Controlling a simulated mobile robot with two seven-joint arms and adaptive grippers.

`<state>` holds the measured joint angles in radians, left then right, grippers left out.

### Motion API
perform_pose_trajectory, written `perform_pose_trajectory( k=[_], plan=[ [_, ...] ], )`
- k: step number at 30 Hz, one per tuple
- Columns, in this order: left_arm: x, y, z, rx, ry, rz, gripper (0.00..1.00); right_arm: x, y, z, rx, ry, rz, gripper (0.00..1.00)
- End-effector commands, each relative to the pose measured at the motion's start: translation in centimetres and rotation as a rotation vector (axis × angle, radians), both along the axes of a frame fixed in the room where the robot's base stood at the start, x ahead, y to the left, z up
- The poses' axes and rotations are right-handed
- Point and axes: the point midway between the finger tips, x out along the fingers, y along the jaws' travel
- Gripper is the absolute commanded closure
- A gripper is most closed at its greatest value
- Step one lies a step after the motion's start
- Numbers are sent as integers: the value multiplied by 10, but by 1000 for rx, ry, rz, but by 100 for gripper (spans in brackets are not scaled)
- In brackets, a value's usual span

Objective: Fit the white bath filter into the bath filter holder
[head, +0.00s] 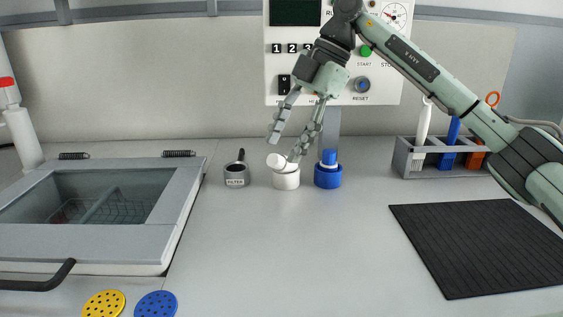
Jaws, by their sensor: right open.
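The white bath filter (286,180) stands on the worktop below the control panel. Its white upper part (276,161) looks tilted to the left. My right gripper (284,148) is open and comes down from above. Its fingertips are just above and beside the white upper part, and one finger partly covers the filter. I cannot tell whether they touch. A small dark grey cup labelled FILTER (237,175), which looks like the bath filter holder, stands to the left with a dark stem rising from it. My left gripper is not in view.
A blue filter-like piece (328,177) stands close on the right. Yellow (104,304) and blue (156,304) perforated discs lie in front. A black mat (485,245) and tool rack (440,160) are at right. The centre front is clear.

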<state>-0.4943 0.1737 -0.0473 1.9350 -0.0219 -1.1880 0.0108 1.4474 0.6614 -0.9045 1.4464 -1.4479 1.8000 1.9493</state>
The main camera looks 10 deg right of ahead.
Motion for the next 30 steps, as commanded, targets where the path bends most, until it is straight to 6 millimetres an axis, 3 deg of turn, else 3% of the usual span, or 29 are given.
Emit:
perform_pose_trajectory(
  k=[10, 18, 30],
  plan=[
    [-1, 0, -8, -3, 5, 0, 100, 2, 20, -40, 0, 3, 2, 52],
    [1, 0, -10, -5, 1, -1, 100, 3, 23, -46, 1, -1, 1, 52],
    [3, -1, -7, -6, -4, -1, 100, 3, 23, -45, 1, -1, 1, 100]
  ],
)
